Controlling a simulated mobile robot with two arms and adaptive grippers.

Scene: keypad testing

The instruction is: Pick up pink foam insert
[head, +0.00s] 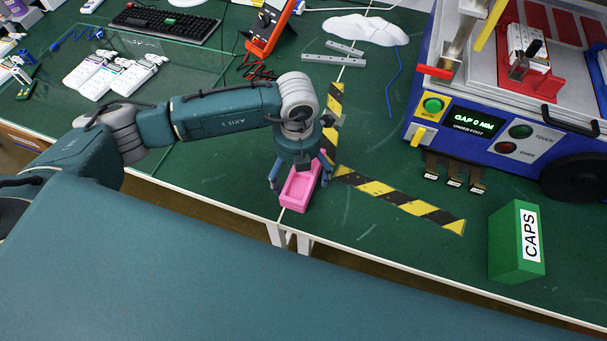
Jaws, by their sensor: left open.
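The pink foam insert (298,188) lies on the green table near its front edge, next to the yellow and black striped tape. It looks like a shallow tray with a recessed middle. My left gripper (301,178) is directly over it, pointing down, with its fingers apart on the left and right sides of the insert. My right gripper is not in view.
A blue test machine (480,130) stands at the right, with a green CAPS box (514,242) in front. Striped tape (405,200) marks the table. Metal bars (333,60), a white cloth-like heap (364,29) and a keyboard (165,22) lie at the back. A clear tray (190,55) is at left.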

